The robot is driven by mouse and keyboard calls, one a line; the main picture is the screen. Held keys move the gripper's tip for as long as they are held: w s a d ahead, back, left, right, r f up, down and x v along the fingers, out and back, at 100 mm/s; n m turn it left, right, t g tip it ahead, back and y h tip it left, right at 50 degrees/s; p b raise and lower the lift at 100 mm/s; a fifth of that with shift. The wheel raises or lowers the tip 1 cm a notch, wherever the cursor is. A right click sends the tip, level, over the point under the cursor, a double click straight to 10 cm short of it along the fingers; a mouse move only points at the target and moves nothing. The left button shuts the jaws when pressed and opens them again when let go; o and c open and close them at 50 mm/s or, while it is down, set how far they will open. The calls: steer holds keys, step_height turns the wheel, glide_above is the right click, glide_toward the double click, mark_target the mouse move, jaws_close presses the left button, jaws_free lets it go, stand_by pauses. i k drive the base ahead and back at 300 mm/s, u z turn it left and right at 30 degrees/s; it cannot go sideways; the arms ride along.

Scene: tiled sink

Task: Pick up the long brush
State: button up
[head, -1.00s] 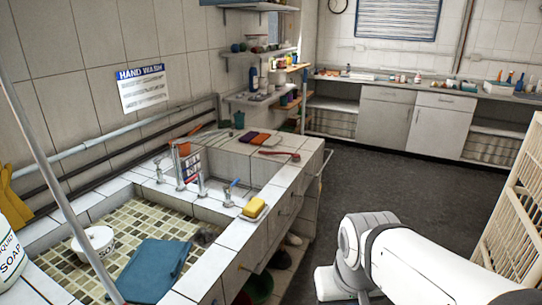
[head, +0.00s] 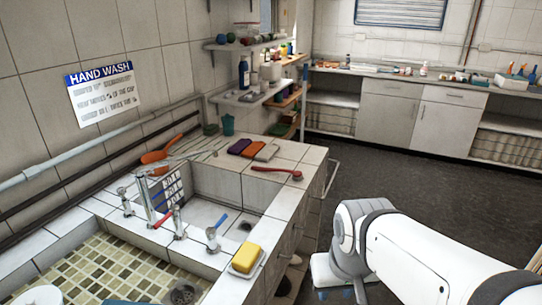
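A red long-handled item (head: 277,172), which looks like the brush, lies flat on the white tiled counter (head: 225,177) beyond the sink basin. Its rounded head points right, near the counter's right edge, and its handle points left. My white arm reaches in from the lower right, over the dark floor to the right of the counter. The arm bends downward at the bottom of the picture. Its fingertips do not show, and nothing of the arm touches the brush.
Purple, orange and tan sponges (head: 253,149) lie behind the brush. Taps (head: 213,238) and a yellow sponge (head: 246,258) on a dish stand nearer. A metal rail (head: 331,178) runs along the counter's right side. Shelves (head: 255,97) hang above the far end. The dark floor (head: 430,180) is open.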

mark_target(296, 174)
steer(key=z, duration=1.15)
steer(key=i, duration=2.85)
steer(key=u, duration=3.45)
